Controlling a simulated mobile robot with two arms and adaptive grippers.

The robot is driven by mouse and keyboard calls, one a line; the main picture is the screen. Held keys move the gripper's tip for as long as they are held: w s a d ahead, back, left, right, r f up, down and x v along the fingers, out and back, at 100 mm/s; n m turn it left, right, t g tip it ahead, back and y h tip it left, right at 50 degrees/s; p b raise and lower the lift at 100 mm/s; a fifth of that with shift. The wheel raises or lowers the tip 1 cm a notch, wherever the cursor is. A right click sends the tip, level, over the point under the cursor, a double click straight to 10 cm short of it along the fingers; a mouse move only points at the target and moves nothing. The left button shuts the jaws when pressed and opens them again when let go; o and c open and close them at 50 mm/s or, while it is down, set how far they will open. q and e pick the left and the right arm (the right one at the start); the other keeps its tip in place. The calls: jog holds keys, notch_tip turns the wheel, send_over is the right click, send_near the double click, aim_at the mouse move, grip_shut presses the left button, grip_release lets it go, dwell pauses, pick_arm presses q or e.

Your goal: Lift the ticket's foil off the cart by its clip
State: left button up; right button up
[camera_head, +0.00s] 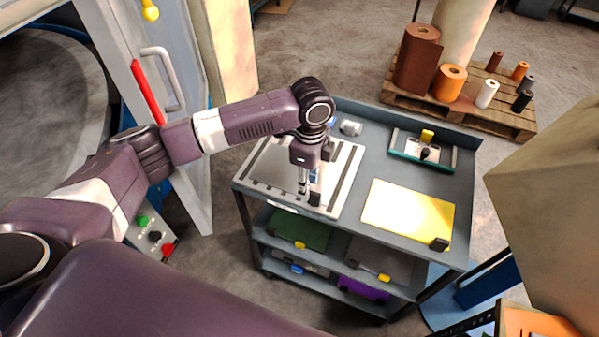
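A gold-yellow foil sheet (405,210) lies flat on the right of the cart's top (365,165), with a dark clip (439,244) at its near right corner. A silver plate (270,165) with dark strips lies on the left of the top. My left gripper (310,193) points down over this plate, left of the gold foil and apart from it. Its fingers are small and partly hidden, so I cannot tell whether they are open or hold anything. I cannot make out a readable ticket. My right gripper is not in view.
A teal-edged tray (399,154) with a yellow-topped item stands at the cart's back right. Lower shelves hold a green sheet (306,231), a grey sheet (372,256) and a purple one (362,289), with clips. A pallet (512,121) with rolls stands behind. A cabinet door (180,50) stands left.

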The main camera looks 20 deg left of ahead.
pick_arm(q)
notch_tip(320, 180, down, 3)
jog(key=shift+r+p, duration=0.15)
jog(key=shift+p, duration=0.35)
jog(key=shift+w+f, duration=0.1)
jog(key=shift+f, duration=0.8)
grip_shut()
jog(key=shift+r, duration=0.1)
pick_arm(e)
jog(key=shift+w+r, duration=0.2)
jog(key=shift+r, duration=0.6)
